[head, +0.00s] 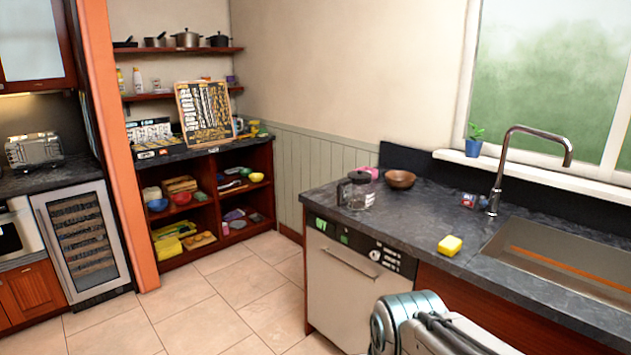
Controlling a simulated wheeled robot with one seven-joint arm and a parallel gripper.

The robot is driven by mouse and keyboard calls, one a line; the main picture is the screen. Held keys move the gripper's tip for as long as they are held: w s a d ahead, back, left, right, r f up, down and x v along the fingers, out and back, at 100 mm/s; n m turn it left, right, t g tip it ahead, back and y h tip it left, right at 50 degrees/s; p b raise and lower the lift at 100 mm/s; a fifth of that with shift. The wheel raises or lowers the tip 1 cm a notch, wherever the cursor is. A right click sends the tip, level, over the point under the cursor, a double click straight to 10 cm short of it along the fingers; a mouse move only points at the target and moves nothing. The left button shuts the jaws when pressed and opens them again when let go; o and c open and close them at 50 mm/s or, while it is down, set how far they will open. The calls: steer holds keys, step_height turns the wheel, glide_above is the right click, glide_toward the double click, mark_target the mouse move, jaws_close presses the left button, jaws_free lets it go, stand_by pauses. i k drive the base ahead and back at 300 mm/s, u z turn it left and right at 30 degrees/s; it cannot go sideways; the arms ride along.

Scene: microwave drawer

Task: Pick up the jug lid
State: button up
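A glass jug (356,196) with a dark handle stands upright on the dark counter (410,215), near its left end. A dark jug lid (359,176) appears to sit on top of the jug. The details are too small to tell how it is seated. Part of my own arm shows at the bottom of the head view, in front of the counter's cabinets and apart from the jug. My gripper's fingers do not show.
A wooden bowl (400,179) and a pink item (372,172) are close behind the jug. A yellow sponge (450,245), small packaged items (473,201), a tap (500,170) and a sink (560,262) lie to the right. Open tiled floor (225,295) is at left.

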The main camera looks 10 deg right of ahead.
mark_target(359, 175)
steer(key=u, duration=0.1)
steer(key=k, duration=0.3)
steer(key=u, duration=0.7)
steer(key=i, duration=1.5)
steer(key=z, duration=0.7)
steer(key=i, duration=1.15)
steer(key=z, duration=1)
